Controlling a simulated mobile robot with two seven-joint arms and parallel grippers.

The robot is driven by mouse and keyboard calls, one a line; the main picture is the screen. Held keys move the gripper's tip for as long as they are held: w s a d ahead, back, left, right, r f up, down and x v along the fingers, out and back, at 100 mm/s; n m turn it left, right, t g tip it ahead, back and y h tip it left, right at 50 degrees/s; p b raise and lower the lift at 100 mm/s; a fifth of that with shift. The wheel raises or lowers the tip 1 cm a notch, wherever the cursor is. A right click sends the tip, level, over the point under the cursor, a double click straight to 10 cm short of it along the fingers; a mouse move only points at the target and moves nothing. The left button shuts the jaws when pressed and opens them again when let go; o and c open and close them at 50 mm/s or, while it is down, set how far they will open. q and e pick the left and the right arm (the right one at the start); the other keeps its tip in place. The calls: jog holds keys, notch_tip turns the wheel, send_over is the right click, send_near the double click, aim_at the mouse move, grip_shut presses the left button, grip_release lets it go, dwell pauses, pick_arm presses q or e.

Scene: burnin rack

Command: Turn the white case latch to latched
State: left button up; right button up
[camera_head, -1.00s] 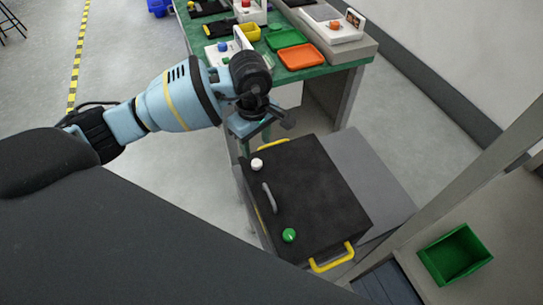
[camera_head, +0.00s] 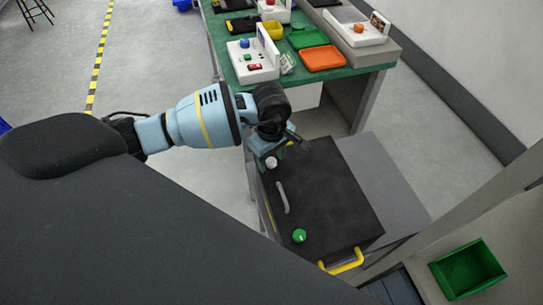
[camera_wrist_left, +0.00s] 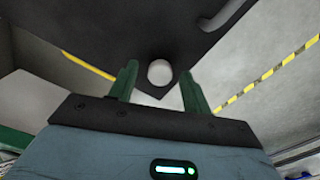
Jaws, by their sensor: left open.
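The black case (camera_head: 325,200) stands on a grey surface, with a grey handle and two round knobs on its face. The white latch knob (camera_head: 271,163) is near its far left corner; the green knob (camera_head: 299,236) is near the front. My left gripper (camera_head: 268,155) is at the white knob in the head view. In the left wrist view the white knob (camera_wrist_left: 160,72) lies between and slightly beyond the two green fingers of my left gripper (camera_wrist_left: 158,85), which are apart and do not visibly touch it. My right gripper is not in view.
A green-topped bench (camera_head: 300,62) with trays and small devices stands behind the case. A yellow handle (camera_head: 342,262) sticks out at the case's front. A green bin (camera_head: 468,268) is at the lower right. Open floor lies to the left.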

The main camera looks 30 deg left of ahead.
pick_arm(q)
jog(key=c, duration=1)
